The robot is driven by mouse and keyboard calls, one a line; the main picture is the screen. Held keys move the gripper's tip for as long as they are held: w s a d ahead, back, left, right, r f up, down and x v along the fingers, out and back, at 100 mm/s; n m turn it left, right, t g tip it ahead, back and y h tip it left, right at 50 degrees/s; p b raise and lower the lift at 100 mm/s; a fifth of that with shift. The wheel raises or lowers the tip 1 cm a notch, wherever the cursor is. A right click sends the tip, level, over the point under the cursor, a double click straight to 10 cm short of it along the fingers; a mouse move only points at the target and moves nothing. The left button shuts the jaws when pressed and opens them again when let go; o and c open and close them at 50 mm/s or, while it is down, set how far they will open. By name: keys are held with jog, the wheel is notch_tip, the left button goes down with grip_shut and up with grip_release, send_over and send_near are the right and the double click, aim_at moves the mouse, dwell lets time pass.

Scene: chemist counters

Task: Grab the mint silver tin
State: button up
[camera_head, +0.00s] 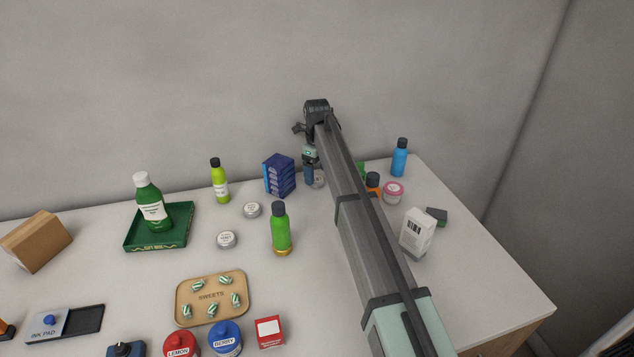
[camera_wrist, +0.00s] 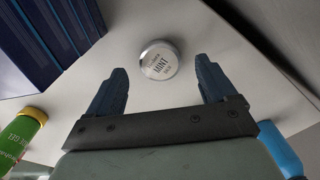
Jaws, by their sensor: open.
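The fingers are spread apart and nothing is held. In the head view my gripper (camera_head: 309,177) points down near the back of the counter, and a silver tin (camera_head: 319,181) shows partly beside it. My arm hides much of that area.
Dark blue boxes (camera_head: 279,176) stand close left of my gripper. Two other silver tins (camera_head: 252,209) (camera_head: 227,239) lie further left. A green bottle (camera_head: 281,230) stands nearer. An orange-capped bottle (camera_head: 373,183), pink jar (camera_head: 393,192) and blue bottle (camera_head: 400,158) stand right of my arm.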

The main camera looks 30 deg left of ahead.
notch_tip(320, 180, down, 2)
jog(key=shift+f, duration=0.2)
jog(key=c, duration=1.1)
jog(key=shift+r, duration=0.15)
